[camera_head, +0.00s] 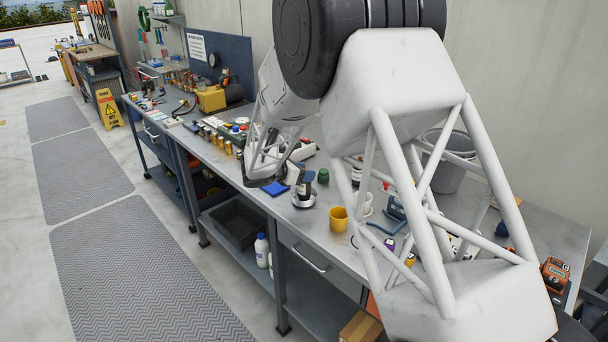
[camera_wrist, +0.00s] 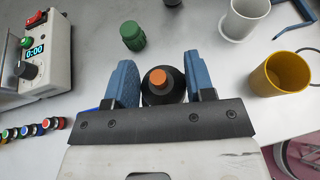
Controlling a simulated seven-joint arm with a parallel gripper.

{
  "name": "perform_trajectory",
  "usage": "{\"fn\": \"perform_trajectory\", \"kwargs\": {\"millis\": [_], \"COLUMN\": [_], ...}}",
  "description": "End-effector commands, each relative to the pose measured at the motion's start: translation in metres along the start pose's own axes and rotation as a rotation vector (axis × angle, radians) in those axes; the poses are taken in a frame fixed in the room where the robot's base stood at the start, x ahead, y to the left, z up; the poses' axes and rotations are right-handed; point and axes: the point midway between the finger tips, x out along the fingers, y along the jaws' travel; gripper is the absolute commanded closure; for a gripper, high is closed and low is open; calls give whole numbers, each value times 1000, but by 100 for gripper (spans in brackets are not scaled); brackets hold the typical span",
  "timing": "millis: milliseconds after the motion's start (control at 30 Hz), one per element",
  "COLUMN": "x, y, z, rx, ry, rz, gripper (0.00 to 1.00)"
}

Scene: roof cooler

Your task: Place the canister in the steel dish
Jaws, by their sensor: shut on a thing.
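A dark canister with an orange cap (camera_wrist: 158,78) stands between the two blue fingers of my gripper (camera_wrist: 160,88) in the wrist view. The fingers are closed against its sides. In the head view the canister (camera_head: 305,184) shows as a dark body with a pale label, roughly upright. A small round shiny rim, which looks like the steel dish (camera_head: 303,203), shows right at its base. I cannot tell whether the canister rests in the dish or hangs just above it. The dish is hidden in the wrist view by the gripper and canister.
A green jar (camera_wrist: 132,36), a white cup (camera_wrist: 243,18) and a yellow mug (camera_wrist: 281,74) stand close by on the grey bench. A boxed meter with a display (camera_wrist: 38,52) is at the left. A blue flat item (camera_head: 275,188) lies beside the canister, near the bench's front edge.

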Motion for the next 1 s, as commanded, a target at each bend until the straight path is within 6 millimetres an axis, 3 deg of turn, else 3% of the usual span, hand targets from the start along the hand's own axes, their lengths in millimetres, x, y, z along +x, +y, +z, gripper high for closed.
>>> {"fn": "perform_trajectory", "kwargs": {"millis": [533, 567, 600, 733, 1000], "x": [4, 4, 4, 4, 4], "y": [0, 0, 0, 0, 0], "z": [-9, -10, -9, -9, -9], "rx": [0, 0, 0, 0, 0], "ry": [0, 0, 0, 0, 0], "rz": [0, 0, 0, 0, 0], "gripper": [99, 49, 43, 25, 25]}}
